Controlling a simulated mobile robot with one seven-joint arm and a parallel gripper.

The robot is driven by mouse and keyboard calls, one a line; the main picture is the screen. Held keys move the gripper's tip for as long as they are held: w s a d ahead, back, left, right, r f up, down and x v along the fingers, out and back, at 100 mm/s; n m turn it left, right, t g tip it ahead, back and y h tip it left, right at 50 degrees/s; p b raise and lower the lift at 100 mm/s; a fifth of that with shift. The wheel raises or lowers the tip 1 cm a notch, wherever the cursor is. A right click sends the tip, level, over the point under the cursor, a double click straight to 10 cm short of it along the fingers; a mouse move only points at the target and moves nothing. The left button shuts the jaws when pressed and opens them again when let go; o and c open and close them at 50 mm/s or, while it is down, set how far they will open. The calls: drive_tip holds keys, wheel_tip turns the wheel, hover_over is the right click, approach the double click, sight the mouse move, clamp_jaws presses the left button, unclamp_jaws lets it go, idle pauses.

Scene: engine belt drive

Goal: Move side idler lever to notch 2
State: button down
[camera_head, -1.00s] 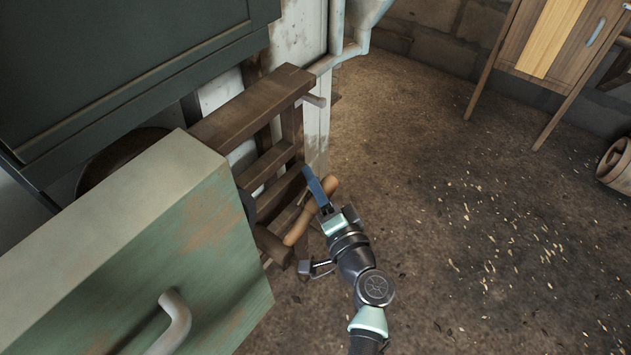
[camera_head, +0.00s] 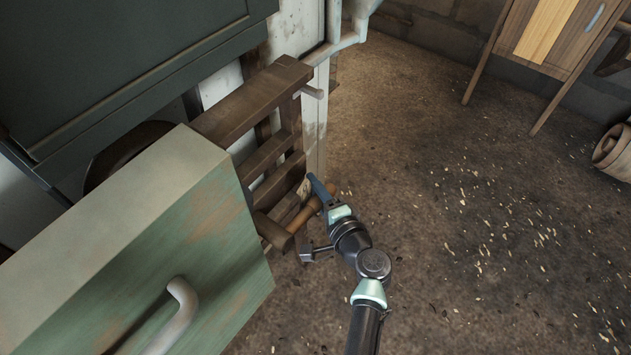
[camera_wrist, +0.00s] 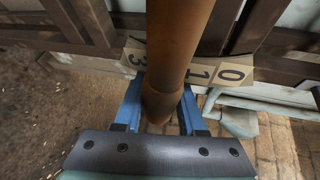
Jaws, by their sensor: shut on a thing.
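The side idler lever has a brown round wooden handle (camera_head: 304,217) beside the dark wooden frame. In the wrist view, the lever (camera_wrist: 176,48) runs from the top edge down between the blue fingers. My gripper (camera_head: 322,190) is shut on the handle; its fingers also show in the wrist view (camera_wrist: 161,105), one on each side of it. Behind the lever is a tan notch scale (camera_wrist: 232,75) with the numbers 3, 1 and 0 readable. The lever covers the place between 3 and 1, so the number there is hidden.
A green box (camera_head: 215,235) with a pale handle (camera_head: 172,318) stands close at the left. The dark wooden frame (camera_head: 262,95) and a white post with a pipe (camera_head: 335,50) are behind the lever. A wooden cabinet (camera_head: 545,35) stands far right.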

drive_tip(key=shift+f, duration=0.1)
drive_tip(key=c, duration=0.5)
unclamp_jaws()
drive_tip(key=shift+s, duration=0.15)
drive_tip(key=p+v, duration=0.2)
drive_tip(key=v, duration=1.1)
drive_tip(key=shift+p, duration=0.35)
